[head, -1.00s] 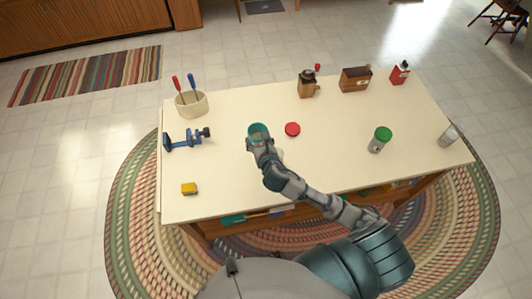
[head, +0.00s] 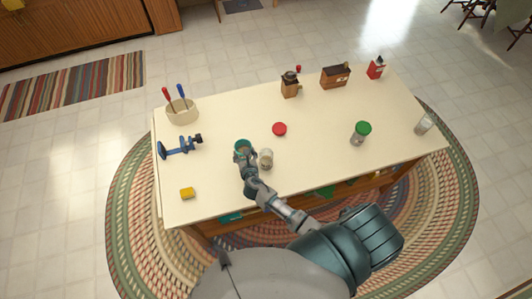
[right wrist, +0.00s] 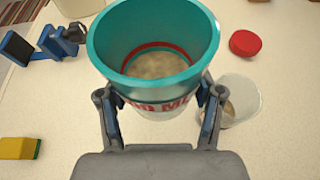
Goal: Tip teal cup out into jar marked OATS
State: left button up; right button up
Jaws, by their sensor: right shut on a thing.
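The teal cup (right wrist: 150,90) is upright in my right gripper (right wrist: 162,115), with grainy tan contents low inside and red lettering on its pale outer wall. It also shows in the head view (head: 242,145), where my right gripper (head: 245,157) holds it over the left half of the table. My right gripper is shut on the cup's sides. An open pale jar (head: 266,159) stands just right of the cup; in the right wrist view (right wrist: 238,103) a little tan content shows inside. I cannot read the word OATS on any jar. My left gripper is not in view.
A red lid (head: 279,129) lies behind the open jar. A blue clamp (head: 180,147), yellow block (head: 187,193) and tool holder (head: 181,111) are at left. A green-lidded jar (head: 361,132) and a clear jar (head: 424,124) stand at right. The middle right is clear.

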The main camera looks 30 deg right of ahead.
aim_at(250, 158)
jog(key=shift+a+f, duration=0.2)
jog(key=shift+f, duration=0.5)
jog(key=shift+f+b, duration=0.5)
jog(key=f+b, duration=0.2)
jog(key=d+f+b, duration=0.1)
jog(key=f+b, duration=0.1)
jog(key=shift+d, duration=0.1)
jog(key=shift+r+y, duration=0.1)
jog(key=shift+y, duration=0.2)
jog(key=m, duration=0.1)
jog(key=d+r+m+y+b, duration=0.1)
jog(key=shift+s+d+r+m+t, duration=0.1)
jog(key=shift+s+r+m+t, duration=0.1)
jog(key=shift+r+m+t, duration=0.1)
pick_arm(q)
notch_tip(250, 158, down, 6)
pick_arm(e)
jog(key=shift+d+f, duration=0.1)
